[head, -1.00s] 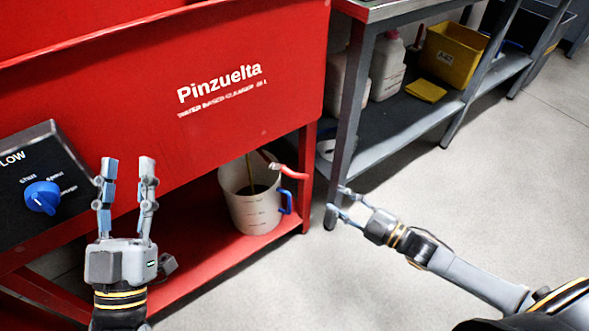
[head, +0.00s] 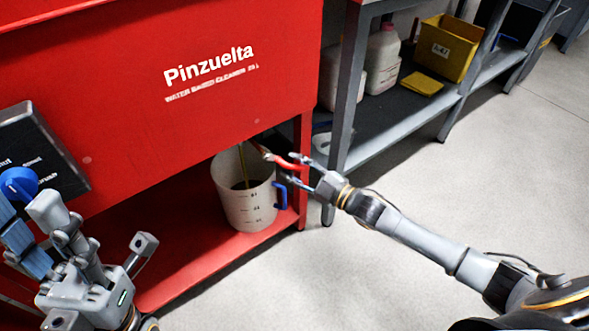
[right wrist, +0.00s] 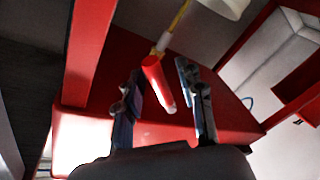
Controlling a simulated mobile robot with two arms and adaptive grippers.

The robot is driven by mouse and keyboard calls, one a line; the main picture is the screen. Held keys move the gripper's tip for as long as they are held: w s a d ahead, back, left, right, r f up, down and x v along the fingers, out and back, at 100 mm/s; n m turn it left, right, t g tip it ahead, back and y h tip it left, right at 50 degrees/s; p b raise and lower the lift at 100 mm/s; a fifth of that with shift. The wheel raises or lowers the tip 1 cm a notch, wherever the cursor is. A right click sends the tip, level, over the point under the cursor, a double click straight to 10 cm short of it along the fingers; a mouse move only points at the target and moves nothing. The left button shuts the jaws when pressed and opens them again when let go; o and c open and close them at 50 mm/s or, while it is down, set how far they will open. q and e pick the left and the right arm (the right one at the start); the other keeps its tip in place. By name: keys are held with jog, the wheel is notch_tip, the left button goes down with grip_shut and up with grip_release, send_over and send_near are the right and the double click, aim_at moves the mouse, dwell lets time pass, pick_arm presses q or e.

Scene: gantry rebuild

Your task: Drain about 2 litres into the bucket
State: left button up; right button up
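A whitish graduated bucket (head: 245,208) with a blue handle stands on the red lower shelf. A thin brownish stream (head: 243,165) runs into it, and dark liquid shows inside. The exact level is too small to read. A red valve handle (head: 292,163) sticks out beside the stream, above the bucket. My right gripper (head: 303,171) is at the handle. In the right wrist view the red handle (right wrist: 158,85) lies between its open fingers (right wrist: 160,100), not clamped. My left gripper (head: 35,225) is open in front of the blue knob (head: 18,183), with its fingers apart.
The red tank (head: 190,80) marked Pinzuelta overhangs the shelf. A grey rack (head: 345,95) stands right of it, with white jugs (head: 382,58) and a yellow bin (head: 450,47). The floor (head: 480,190) at the right is clear.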

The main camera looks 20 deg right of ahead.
jog(key=shift+w+a, duration=0.1)
jog(key=shift+c, duration=0.4)
grip_shut()
jog(key=shift+r, duration=0.1)
